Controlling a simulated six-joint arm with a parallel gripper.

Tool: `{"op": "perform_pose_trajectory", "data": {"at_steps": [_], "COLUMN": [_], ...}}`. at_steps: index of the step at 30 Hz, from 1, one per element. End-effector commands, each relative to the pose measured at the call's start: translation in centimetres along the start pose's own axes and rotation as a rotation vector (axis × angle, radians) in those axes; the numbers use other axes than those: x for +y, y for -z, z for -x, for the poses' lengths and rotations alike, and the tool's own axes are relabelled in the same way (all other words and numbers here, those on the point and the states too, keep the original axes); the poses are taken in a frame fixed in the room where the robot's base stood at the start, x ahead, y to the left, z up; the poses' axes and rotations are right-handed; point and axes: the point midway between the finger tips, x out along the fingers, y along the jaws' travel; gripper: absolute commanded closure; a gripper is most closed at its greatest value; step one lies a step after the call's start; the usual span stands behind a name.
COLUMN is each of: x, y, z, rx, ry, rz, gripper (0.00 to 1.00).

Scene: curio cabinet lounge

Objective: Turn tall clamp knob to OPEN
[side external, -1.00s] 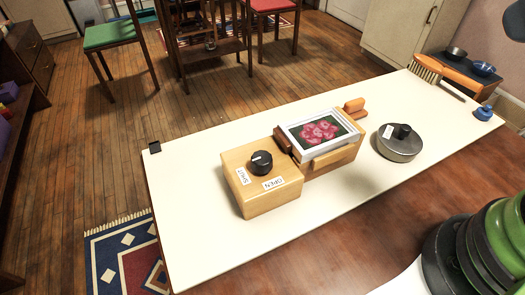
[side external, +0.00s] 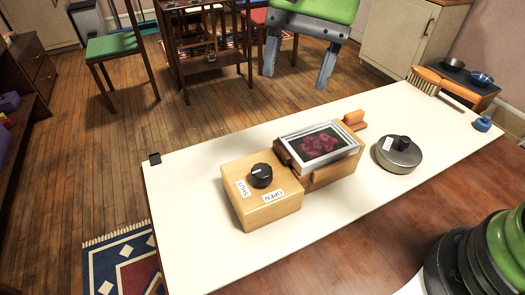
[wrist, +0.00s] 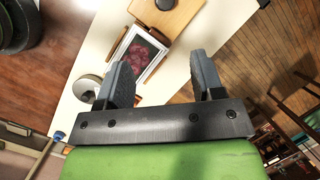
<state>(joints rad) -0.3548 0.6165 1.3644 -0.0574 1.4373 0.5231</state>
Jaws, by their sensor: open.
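The black clamp knob (side external: 261,175) sits on top of a light wooden block (side external: 262,208) on the white table. A pale mark shows on its left part, toward the SHUT label (side external: 243,188). The OPEN label (side external: 273,196) is at the block's front. The wooden clamp beside the block holds a framed flower picture (side external: 318,143), also in the wrist view (wrist: 137,53). My gripper (side external: 298,72) is open and empty, above and behind the framed picture in the side view, well apart from the knob. Its two spread fingers show in the wrist view (wrist: 160,62).
A round grey lidded tin (side external: 399,157) stands right of the clamp. A brush (side external: 425,80) and a blue knobbed item (side external: 483,124) lie near the table's right end. A small black piece (side external: 154,159) is at the left edge.

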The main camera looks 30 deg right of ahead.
Motion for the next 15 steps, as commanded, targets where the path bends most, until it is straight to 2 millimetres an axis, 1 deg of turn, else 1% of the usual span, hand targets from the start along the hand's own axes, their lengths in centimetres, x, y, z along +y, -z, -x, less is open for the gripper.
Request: {"op": "perform_pose_trajectory", "data": {"at_steps": [1,4,6,9,11,15], "x": [-0.7,-1.6,-2.0,-2.2,-2.1,-1.8], "y": [0.1,0.0,0.0,-0.1,-0.1,-0.3], "z": [-1.7,-4.0,-5.0,-5.9,-6.4,-8.3], "rx": [-0.026,-0.059,-0.073,-0.082,-0.085,-0.085], "ry": [-0.032,-0.074,-0.093,-0.107,-0.11,-0.112], "rz": [-0.021,-0.06,-0.079,-0.09,-0.093,-0.094], "gripper": [0.39,0.39,0.39,0.39,0.39,0.39]}}
